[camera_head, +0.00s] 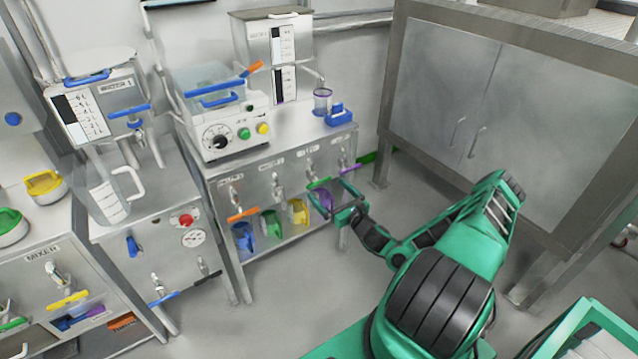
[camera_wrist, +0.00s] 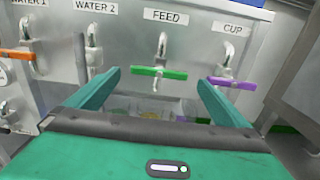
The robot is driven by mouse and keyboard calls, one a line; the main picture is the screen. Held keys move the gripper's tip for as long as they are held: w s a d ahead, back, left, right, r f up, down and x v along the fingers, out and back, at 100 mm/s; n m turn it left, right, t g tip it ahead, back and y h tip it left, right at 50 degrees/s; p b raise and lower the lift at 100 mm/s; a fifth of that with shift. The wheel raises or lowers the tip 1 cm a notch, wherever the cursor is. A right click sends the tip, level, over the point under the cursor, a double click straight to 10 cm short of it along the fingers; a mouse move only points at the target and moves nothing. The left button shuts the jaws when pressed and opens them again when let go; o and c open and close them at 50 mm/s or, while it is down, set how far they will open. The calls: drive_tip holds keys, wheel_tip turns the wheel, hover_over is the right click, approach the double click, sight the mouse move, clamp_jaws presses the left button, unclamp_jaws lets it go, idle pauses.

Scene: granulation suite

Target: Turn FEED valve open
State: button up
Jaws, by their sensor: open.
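The FEED valve has a green bar handle (camera_wrist: 160,72) under a curved metal neck, below the FEED label (camera_wrist: 167,18). The handle lies roughly level across the panel front. In the head view, the green handle (camera_head: 319,183) is on the front of the middle cabinet. My gripper (camera_wrist: 156,82) is open and empty, its two teal fingers pointing at the panel on either side of the green handle. Whether they touch it I cannot tell. In the head view, my gripper (camera_head: 342,202) is in front of the cabinet's right part.
The CUP valve's purple handle (camera_wrist: 232,82) is close to the right of my right finger. WATER 2's valve (camera_wrist: 93,48) is to the left, and WATER 1's orange handle (camera_wrist: 15,54) is farther left. Coloured containers (camera_head: 271,222) stand on the shelf below. A grey cabinet (camera_head: 480,95) stands at right.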

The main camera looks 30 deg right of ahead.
sight(320, 182)
drive_tip(key=w, duration=0.7)
drive_tip(key=shift+a, duration=0.15)
drive_tip(key=shift+c, duration=0.3)
drive_tip(key=c, duration=0.9)
drive_tip(key=shift+o, duration=0.2)
drive_tip(key=shift+d, duration=0.2)
drive_tip(key=shift+a, duration=0.1)
